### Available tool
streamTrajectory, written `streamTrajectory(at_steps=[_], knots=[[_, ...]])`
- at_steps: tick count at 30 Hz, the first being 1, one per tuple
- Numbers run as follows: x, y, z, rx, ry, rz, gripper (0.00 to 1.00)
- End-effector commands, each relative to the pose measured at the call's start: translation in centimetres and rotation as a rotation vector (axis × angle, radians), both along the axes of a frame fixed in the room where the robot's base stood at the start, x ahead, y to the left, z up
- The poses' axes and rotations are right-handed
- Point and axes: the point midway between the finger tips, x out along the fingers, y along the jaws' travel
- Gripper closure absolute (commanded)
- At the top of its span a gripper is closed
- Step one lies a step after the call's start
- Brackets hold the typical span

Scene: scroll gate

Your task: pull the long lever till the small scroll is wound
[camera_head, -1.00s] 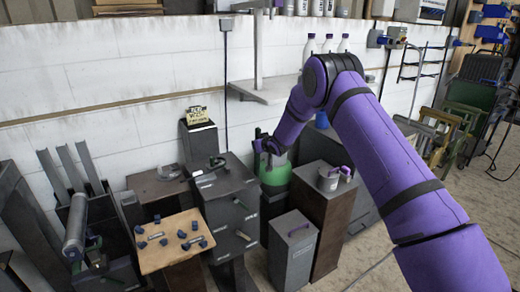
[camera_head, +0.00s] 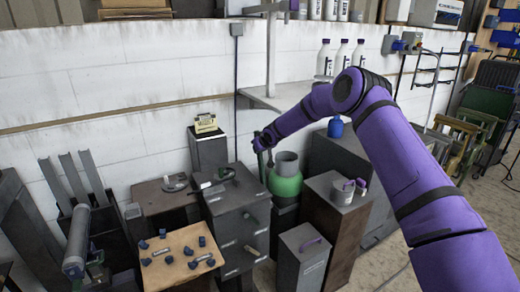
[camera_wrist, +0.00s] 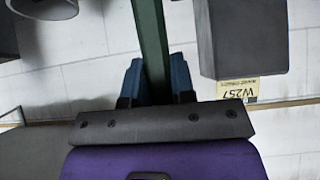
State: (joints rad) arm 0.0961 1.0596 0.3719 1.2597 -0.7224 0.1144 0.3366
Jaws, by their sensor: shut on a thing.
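My gripper (camera_head: 262,144) is beside the wall, left of and above the green cylinder. In the wrist view its blue fingers (camera_wrist: 153,84) are shut on a long dark green bar, the lever (camera_wrist: 151,38), which runs up out of the picture. In the head view a short part of the lever (camera_head: 262,165) shows below the gripper; its base is not clear. The small scroll (camera_head: 206,123) is a pale yellow piece on top of a dark post. Its lettered strip also shows in the wrist view (camera_wrist: 238,90), beside a dark block.
A dark drawer cabinet (camera_head: 240,225) stands below and left of the gripper. The green cylinder (camera_head: 286,180) is close on the right. A wall shelf (camera_head: 285,98) is above. A board with several blue pieces (camera_head: 178,255) is at front left.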

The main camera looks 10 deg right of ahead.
Motion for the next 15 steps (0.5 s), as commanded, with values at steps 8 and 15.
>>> streamTrajectory(at_steps=[8, 15], knots=[[0.17, -0.03, 0.11, 0.0, -0.005, 0.0, 1.0], [0.11, -0.01, 0.06, 0.001, -0.004, 0.0, 0.51]])
